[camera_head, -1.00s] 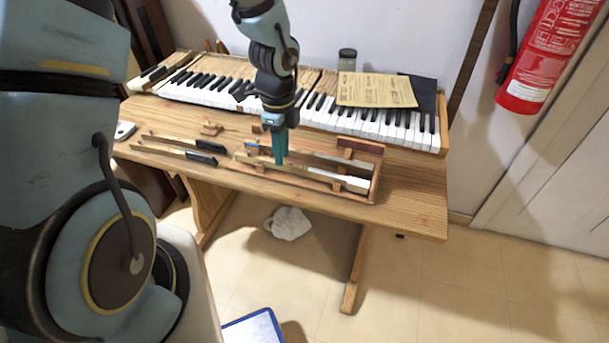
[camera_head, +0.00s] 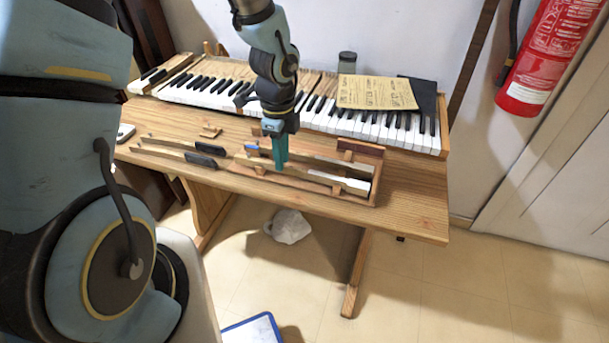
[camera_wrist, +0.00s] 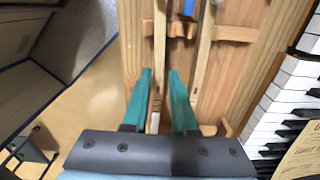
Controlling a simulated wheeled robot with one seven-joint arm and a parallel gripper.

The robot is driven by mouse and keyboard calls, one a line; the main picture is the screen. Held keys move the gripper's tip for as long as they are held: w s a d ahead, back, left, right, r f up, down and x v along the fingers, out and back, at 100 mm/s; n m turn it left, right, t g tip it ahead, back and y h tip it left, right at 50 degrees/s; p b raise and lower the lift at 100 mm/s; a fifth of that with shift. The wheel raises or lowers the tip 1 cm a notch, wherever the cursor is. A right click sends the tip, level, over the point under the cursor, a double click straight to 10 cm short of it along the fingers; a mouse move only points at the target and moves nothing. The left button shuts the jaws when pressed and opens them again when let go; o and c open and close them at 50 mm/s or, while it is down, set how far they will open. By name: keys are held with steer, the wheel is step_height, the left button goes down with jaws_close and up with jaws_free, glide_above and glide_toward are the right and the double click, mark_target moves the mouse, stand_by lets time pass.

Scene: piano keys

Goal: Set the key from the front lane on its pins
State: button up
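A wooden tray (camera_head: 377,180) stands at the table's front with long key sticks lying in it. The front-lane key (camera_head: 352,184) has a white head at its right end and lies nearest the table edge. My gripper (camera_head: 281,167) points down over its wooden shaft. In the wrist view, my teal fingers (camera_wrist: 160,76) stand on either side of that shaft (camera_wrist: 159,45), with narrow gaps beside it. The back-lane key (camera_wrist: 203,50) lies to the right, outside my fingers. I cannot make out the pins.
The piano keyboard (camera_head: 205,94) runs along the back of the table, with yellow sheets (camera_head: 375,92) on its right part. Two black-headed keys (camera_head: 201,160) lie left of the tray. A small wooden block (camera_head: 210,132) stands behind them. The table's right end is clear.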

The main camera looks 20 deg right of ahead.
steer(key=shift+f, duration=0.4)
steer(key=shift+c, duration=0.3)
jaws_close()
stand_by(1.1)
